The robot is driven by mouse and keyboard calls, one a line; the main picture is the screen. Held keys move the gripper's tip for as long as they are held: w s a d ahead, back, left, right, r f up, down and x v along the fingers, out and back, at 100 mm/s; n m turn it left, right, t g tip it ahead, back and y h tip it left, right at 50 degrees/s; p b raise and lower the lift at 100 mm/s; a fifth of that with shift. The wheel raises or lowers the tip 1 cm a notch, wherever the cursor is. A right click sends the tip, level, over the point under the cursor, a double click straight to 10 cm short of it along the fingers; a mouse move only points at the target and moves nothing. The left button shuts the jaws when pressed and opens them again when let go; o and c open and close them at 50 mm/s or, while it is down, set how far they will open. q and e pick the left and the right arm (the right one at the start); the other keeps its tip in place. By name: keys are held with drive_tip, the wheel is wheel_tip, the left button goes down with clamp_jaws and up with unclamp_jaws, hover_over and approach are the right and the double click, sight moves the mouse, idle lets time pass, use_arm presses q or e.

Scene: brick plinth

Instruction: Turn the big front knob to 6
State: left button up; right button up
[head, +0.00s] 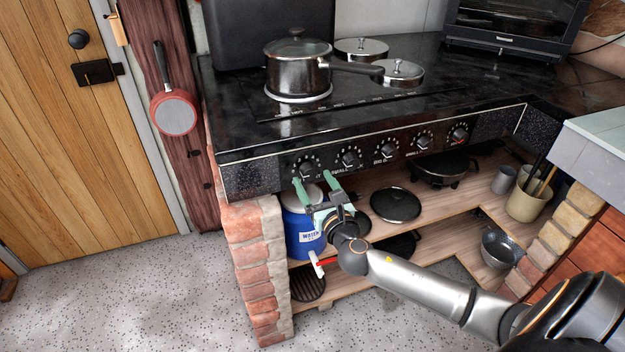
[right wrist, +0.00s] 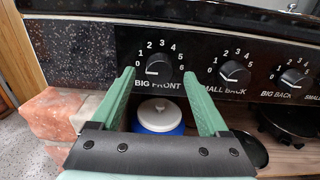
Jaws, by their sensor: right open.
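The big front knob (right wrist: 157,64) is a black dial on the stove's front panel, with numbers 0 to 6 around it and the label BIG FRONT below. Its white pointer mark appears to point left, towards 0. In the head view this knob (head: 305,169) is the leftmost of the row. My right gripper (head: 312,178) has green fingers, which are open and empty just in front of and slightly below the knob. In the right wrist view its fingertips (right wrist: 158,75) stand on either side of the knob, apart from it. My left gripper is not in view.
Several similar knobs continue right, the nearest being small back (right wrist: 234,71). A pot (head: 298,75) and lids stand on the black cooktop (head: 235,105). Below are a blue container (head: 300,235), shelves with pans, and a brick plinth (head: 252,260). The floor at left is clear.

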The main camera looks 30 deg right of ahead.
drive_tip(key=shift+x, duration=0.75)
clamp_jaws()
